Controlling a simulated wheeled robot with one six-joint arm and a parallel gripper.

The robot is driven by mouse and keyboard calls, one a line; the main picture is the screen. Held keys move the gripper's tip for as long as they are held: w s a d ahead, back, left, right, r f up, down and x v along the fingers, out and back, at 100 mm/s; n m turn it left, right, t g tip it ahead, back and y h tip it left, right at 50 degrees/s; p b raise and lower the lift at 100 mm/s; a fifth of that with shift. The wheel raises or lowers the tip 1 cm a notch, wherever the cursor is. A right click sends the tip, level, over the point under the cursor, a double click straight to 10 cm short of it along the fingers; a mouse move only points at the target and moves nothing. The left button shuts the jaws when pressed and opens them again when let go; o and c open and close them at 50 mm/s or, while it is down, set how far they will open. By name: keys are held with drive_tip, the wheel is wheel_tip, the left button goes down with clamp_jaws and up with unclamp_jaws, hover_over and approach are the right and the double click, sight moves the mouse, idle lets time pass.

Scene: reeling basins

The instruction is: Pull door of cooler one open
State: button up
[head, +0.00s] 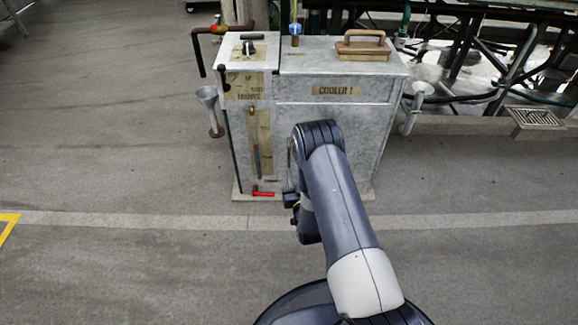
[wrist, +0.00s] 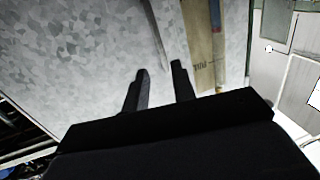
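Cooler one (head: 335,112) is a grey mottled metal cabinet with a "COOLER 1" label (head: 335,90) on its upper front. Its front panel below the label looks closed, but my arm covers much of it. My gripper is mostly hidden behind my arm in the head view, close to the cabinet's front. In the wrist view my gripper (wrist: 160,72) is open, with two dark fingers apart before the mottled metal (wrist: 80,50). A thin pale upright strip (wrist: 154,35) runs down toward the gap between the fingers. I cannot tell whether they touch it.
A narrower left section (head: 247,85) carries a tan gauge strip (head: 252,135) and a red-handled valve (head: 263,193) near the floor. A wooden handle (head: 362,46) sits on the lid. Funnels (head: 207,96) stick out at the sides. The floor in front is clear.

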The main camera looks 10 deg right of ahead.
sight(289, 157)
drive_tip(key=w+b, duration=0.1)
drive_tip(key=w, duration=0.2)
drive_tip(key=w+b, duration=0.1)
drive_tip(key=w, duration=0.3)
drive_tip(key=w+a+b, duration=0.1)
drive_tip(key=w, duration=0.2)
drive_tip(key=shift+w+f+b, duration=0.3)
drive_tip(key=shift+w+b, duration=0.05)
clamp_jaws()
